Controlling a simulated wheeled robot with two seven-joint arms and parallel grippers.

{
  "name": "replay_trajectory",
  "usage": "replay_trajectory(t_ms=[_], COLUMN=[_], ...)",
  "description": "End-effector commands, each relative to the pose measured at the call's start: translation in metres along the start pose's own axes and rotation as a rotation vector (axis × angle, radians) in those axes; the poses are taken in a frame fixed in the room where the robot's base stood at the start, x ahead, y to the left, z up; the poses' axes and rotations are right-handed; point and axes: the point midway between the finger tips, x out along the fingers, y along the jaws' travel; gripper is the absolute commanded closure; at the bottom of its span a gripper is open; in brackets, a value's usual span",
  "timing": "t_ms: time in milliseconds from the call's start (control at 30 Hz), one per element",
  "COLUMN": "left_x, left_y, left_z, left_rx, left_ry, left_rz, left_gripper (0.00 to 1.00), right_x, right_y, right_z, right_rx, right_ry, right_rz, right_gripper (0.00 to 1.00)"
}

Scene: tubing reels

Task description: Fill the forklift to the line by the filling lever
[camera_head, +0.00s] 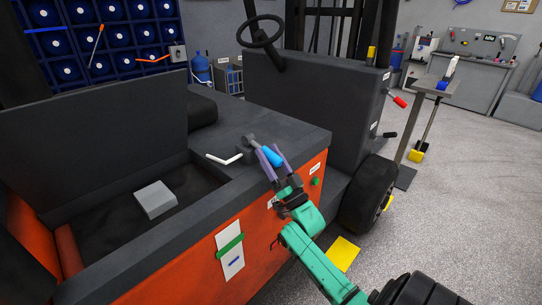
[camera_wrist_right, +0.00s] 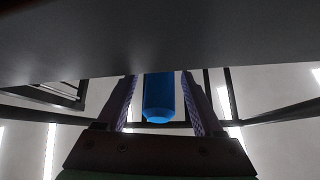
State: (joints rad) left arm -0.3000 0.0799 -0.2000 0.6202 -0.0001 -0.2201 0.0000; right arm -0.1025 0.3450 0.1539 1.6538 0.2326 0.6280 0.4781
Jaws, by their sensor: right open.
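The orange and black forklift (camera_head: 295,118) fills the middle and left of the head view, its lid raised over an open bay. The filling lever (camera_head: 273,157), with a blue grip on a grey mount, sits at the edge of its top. My right gripper (camera_head: 269,154) is open, its purple fingers on either side of the blue grip. In the right wrist view, the blue grip (camera_wrist_right: 159,98) hangs between the fingers with gaps beside it. A white gauge plate (camera_head: 230,257) on the orange side carries a green band with a small blue mark below it. My left gripper is out of view.
A bent white rod (camera_head: 224,159) lies near the lever, and a grey block (camera_head: 155,199) sits in the open bay. The steering wheel (camera_head: 261,31) and a red-tipped lever (camera_head: 398,100) stand farther back. Grey floor (camera_head: 450,210) is clear at right.

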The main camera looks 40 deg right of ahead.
Motion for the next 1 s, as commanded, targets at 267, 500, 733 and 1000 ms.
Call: replay_trajectory(t_ms=[267,500,733,1000], left_x=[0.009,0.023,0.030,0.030], left_y=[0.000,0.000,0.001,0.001], left_z=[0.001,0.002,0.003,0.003], left_rx=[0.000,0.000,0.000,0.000], left_ry=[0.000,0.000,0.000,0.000], left_rz=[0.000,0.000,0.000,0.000], left_gripper=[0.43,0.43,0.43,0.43], right_x=[-0.037,-0.102,-0.142,-0.146], right_y=[0.001,0.002,0.001,0.000], right_z=[0.003,0.004,0.001,0.000], right_rx=[0.000,0.001,-0.001,0.000], right_ry=[-0.004,-0.005,-0.001,0.000], right_rz=[0.002,0.004,0.001,0.000], right_gripper=[0.31,0.31,0.31,0.31])
